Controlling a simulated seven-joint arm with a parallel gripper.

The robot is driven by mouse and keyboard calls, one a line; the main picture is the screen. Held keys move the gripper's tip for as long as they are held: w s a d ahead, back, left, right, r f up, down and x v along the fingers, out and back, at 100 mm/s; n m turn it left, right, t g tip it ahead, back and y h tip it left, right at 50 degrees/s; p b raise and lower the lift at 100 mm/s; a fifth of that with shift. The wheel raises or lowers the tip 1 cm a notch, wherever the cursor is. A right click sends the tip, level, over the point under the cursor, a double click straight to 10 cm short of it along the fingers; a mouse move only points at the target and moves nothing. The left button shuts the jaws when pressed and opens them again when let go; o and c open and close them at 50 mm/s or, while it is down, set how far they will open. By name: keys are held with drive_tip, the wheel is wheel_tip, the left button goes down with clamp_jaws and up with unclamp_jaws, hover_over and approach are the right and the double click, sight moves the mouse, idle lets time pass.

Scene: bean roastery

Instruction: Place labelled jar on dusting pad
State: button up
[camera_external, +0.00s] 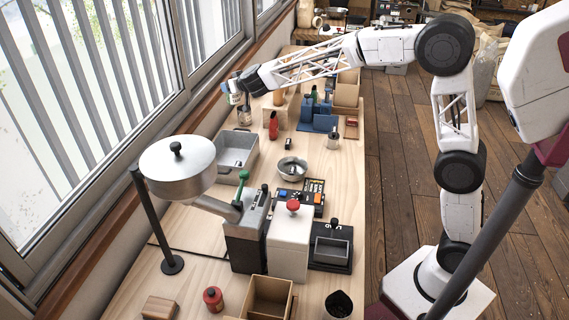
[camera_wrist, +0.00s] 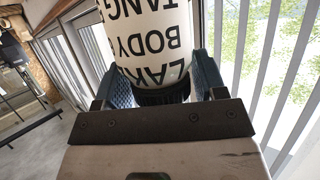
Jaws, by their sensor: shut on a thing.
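My gripper (camera_external: 243,86) is at the far left of the bench, raised above it near the window. It is shut on the labelled jar (camera_external: 234,98), a white cylinder. In the wrist view the jar (camera_wrist: 150,40) stands between my gripper's two blue-grey finger pads (camera_wrist: 162,88), with bold black lettering upside down and a dark ribbed end nearest me. I cannot pick out the dusting pad for certain. A flat blue piece (camera_external: 318,123) with an upright blue part lies on the bench to the right of my gripper.
A dark-topped container (camera_external: 244,116) shows just below the jar. A red canister (camera_external: 273,125), a grey tray (camera_external: 237,149) and a metal bowl (camera_external: 292,167) stand nearby. A round metal hopper (camera_external: 178,165) on a dark post rises in front. The wooden bench (camera_external: 345,180) has bare patches on its right.

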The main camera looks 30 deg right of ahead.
drive_tip(key=s+a+r+n+y, duration=0.1)
drive_tip(key=s+a+r, duration=0.3)
drive_tip(key=a, duration=0.8)
drive_tip(key=s+a+r+n+y, duration=0.1)
drive_tip(key=s+a+r, duration=0.35)
drive_tip(key=a, duration=0.65)
drive_tip(key=s+a+r+n+y, duration=0.1)
drive_tip(key=s+a+r, duration=0.3)
drive_tip(key=a, duration=0.8)
drive_tip(key=s+a+r+n+g+y, duration=0.1)
drive_tip(key=s+a+r, duration=0.2)
drive_tip(key=s+a, duration=0.65)
drive_tip(key=s+a+r+n+g+y, duration=0.1)
drive_tip(key=s+a+r+y, duration=0.1)
drive_tip(key=s+a, duration=0.8)
drive_tip(key=s+a+f+n+g+y, duration=0.1)
drive_tip(key=s+a+f+n+g, duration=0.1)
drive_tip(key=s+a+f, duration=0.75)
drive_tip(key=s+d+f+n+y, duration=0.1)
drive_tip(key=s+d+f, duration=0.2)
drive_tip(key=f, duration=0.5)
drive_tip(key=s+d+f+n+g, duration=0.1)
drive_tip(key=s+d+f, duration=0.2)
drive_tip(key=f, duration=0.5)
drive_tip(key=s+d+f+g+y, duration=0.1)
drive_tip(key=s+d+f, duration=0.2)
drive_tip(key=s+f, duration=0.2)
drive_tip(key=shift+f+n+y, duration=0.3)
drive_tip(key=shift+f+n, duration=0.1)
drive_tip(key=shift+f, duration=1.4)
